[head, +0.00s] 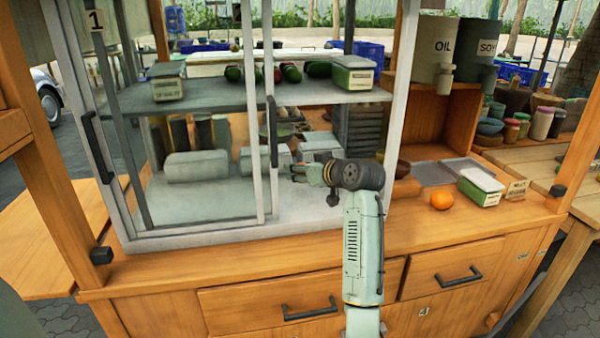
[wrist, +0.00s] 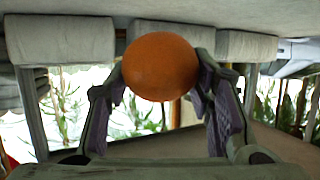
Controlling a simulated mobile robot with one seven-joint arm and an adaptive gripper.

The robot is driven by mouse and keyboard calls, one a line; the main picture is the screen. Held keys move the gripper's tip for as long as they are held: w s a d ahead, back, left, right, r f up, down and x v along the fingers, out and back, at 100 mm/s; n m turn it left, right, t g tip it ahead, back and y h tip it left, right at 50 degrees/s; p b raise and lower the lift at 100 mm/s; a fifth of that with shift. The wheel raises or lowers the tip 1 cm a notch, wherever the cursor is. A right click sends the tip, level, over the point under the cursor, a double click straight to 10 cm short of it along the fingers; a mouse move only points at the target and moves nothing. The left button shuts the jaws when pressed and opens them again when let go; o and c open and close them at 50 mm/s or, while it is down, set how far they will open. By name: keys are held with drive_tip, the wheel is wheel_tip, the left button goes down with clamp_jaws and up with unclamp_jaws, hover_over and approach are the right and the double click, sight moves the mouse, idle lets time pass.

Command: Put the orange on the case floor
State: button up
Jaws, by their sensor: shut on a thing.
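My gripper (head: 303,172) reaches into the open right part of the glass case, just right of the sliding door's edge. In the wrist view, its two fingers are shut on an orange (wrist: 160,67), held between the fingertips. In the head view I cannot make out this held orange. The wrist picture looks upside down, with the pale grey case floor (wrist: 230,12) along its top. The case floor also shows in the head view (head: 200,205). I cannot tell whether the held orange touches it. Another orange (head: 441,200) lies on the wooden counter, right of my arm.
Grey blocks (head: 196,166) stand toward the back of the case floor. A shelf (head: 215,97) with vegetables and boxes is above. The sliding door handle (head: 272,132) is close left of my gripper. The front floor is clear.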

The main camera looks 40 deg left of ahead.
drive_tip(key=shift+w+a, duration=0.5)
drive_tip(key=shift+a, duration=0.1)
wheel_tip(320, 180, down, 3)
drive_tip(key=shift+r+p, duration=0.1)
drive_tip(key=shift+p, duration=0.75)
drive_tip(key=shift+f, duration=0.4)
drive_tip(key=shift+f, duration=0.2)
drive_tip(key=o, duration=1.2)
drive_tip(key=shift+r, duration=0.1)
